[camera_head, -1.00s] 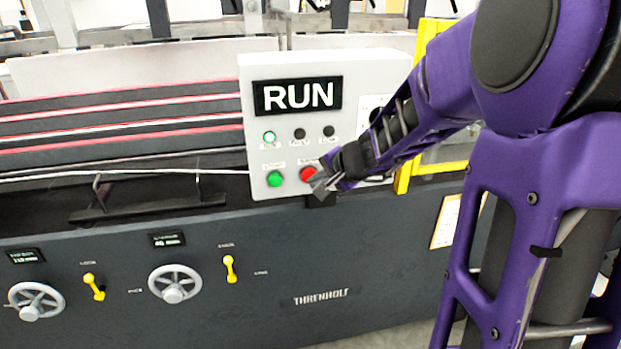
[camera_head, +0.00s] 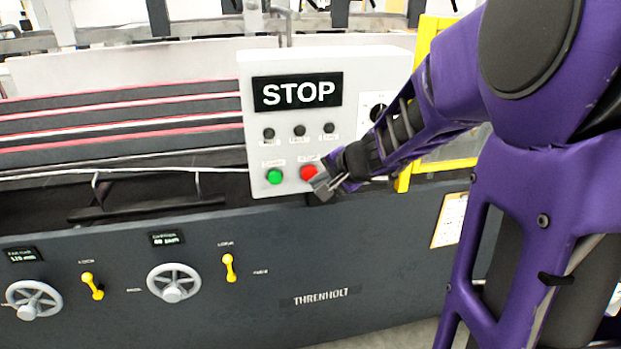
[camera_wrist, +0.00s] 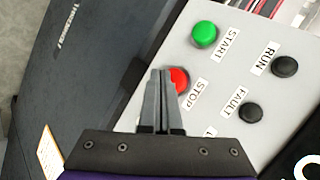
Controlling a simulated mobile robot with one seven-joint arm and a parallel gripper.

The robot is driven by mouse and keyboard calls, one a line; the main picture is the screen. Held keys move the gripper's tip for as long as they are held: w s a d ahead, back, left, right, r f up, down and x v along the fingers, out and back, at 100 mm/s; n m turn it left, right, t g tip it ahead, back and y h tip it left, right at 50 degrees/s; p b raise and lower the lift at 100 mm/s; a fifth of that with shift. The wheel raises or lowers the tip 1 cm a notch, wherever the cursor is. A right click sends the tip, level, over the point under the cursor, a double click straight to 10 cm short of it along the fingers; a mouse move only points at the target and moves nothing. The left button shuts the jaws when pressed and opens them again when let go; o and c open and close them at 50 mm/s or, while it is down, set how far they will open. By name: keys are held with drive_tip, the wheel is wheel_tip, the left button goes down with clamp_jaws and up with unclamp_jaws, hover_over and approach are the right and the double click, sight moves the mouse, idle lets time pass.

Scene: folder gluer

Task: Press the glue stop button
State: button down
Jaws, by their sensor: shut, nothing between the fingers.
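The red stop button (camera_head: 308,173) sits on the front of the light grey control box (camera_head: 255,140), right of the green start button (camera_head: 275,177). The display (camera_head: 297,92) above reads STOP, and the indicator lamps under it are dark. My gripper (camera_head: 322,187) is shut and empty, its tips at the red button's lower right. In the wrist view the shut fingers (camera_wrist: 161,75) cover part of the red button (camera_wrist: 180,79), beside its STOP label (camera_wrist: 194,93). I cannot tell whether the tips touch it.
The dark machine front (camera_head: 330,260) below carries handwheels (camera_head: 173,283) and yellow levers (camera_head: 229,268). A yellow frame (camera_head: 404,178) stands right of the box, behind my arm.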

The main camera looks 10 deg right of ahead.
drive_tip(key=shift+s, duration=0.15)
drive_tip(key=shift+s+b, duration=0.9)
drive_tip(key=shift+s, duration=1.5)
drive_tip(key=shift+w, duration=0.1)
